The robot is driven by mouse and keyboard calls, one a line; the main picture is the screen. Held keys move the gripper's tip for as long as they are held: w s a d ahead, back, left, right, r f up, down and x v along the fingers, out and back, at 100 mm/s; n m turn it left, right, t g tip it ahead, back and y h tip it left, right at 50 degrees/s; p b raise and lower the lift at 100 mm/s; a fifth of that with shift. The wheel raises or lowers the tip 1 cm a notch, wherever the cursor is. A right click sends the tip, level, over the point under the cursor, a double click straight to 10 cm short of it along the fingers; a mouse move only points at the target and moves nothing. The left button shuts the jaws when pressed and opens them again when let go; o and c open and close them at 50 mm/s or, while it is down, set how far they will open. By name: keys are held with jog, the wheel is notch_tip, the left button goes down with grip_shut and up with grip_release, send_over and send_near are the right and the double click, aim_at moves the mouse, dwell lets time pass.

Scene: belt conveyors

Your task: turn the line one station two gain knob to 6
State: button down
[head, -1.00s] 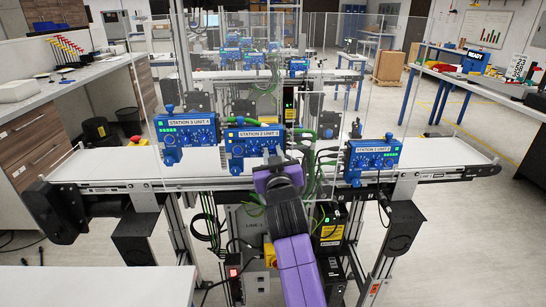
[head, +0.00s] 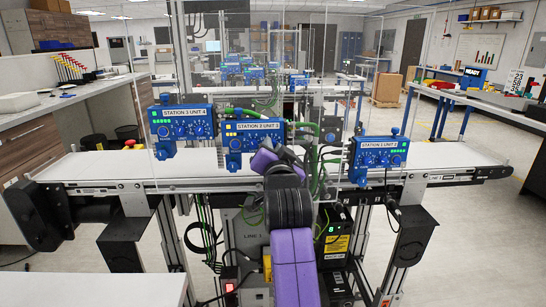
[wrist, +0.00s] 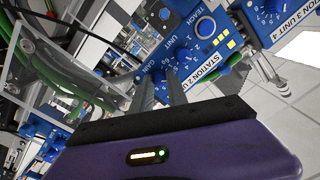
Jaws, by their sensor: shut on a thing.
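The blue station 2 unit (head: 254,133) stands over the line one conveyor, left of centre in the head view, with yellow lamps lit on its left. In the wrist view its blue face (wrist: 207,50) fills the upper middle, with the TEACH knob (wrist: 205,27) and GAIN lettering in sight. My gripper (wrist: 160,83) has its two grey fingers at the unit's lower edge of dials, shut on the gain knob. The fingers hide most of that knob, and its pointer setting cannot be read. In the head view my purple wrist covers the fingertips.
The station 3 unit (head: 182,126) is close on the left, with green lamps. The station 1 unit (head: 380,153) is on the right. Clear panels, green cables (head: 305,127) and the white belt (head: 100,166) surround my arm.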

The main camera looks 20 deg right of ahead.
jog(key=shift+m+b, duration=0.3)
jog(key=shift+m, duration=0.2)
jog(key=c, duration=1.3)
grip_release()
jog(key=v, duration=0.8)
jog(key=shift+b, duration=0.4)
jog(key=shift+w, duration=0.15)
